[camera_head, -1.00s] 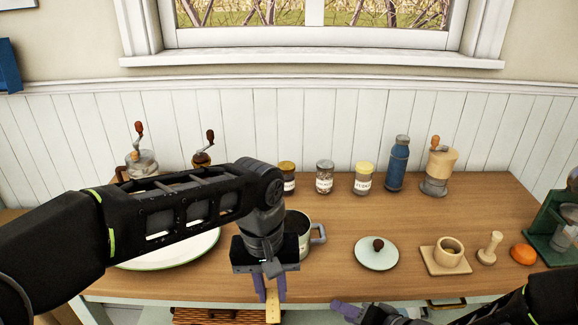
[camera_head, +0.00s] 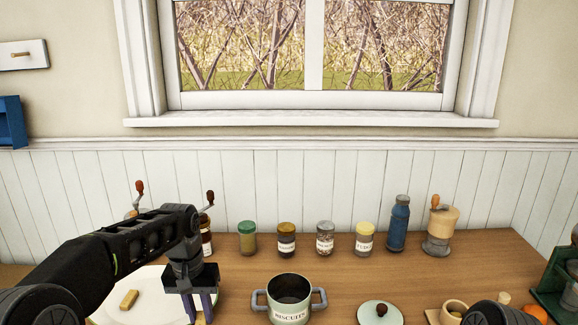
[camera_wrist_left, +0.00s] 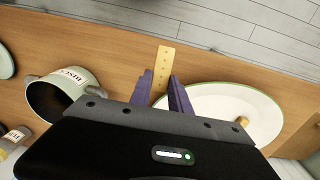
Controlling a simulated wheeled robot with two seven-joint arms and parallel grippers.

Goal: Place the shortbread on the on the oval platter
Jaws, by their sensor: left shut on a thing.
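My left gripper (camera_head: 201,306) is shut on a pale yellow shortbread finger (camera_wrist_left: 164,66). The held shortbread sticks out past the purple fingertips in the left wrist view; in the head view the gripper mostly hides it. The oval platter (camera_head: 103,314), white with a green rim, lies at the left of the counter. It also shows in the left wrist view (camera_wrist_left: 215,103). The gripper is at the platter's right side; I cannot tell its height. Another shortbread (camera_head: 129,299) lies on the platter. My right gripper is out of view.
A pot labelled BISCUITS (camera_head: 290,312) stands open to the right of the gripper. Several jars (camera_head: 286,242), a blue bottle (camera_head: 398,225) and a grinder (camera_head: 440,230) line the back. A round lid (camera_head: 381,314) lies at the right front.

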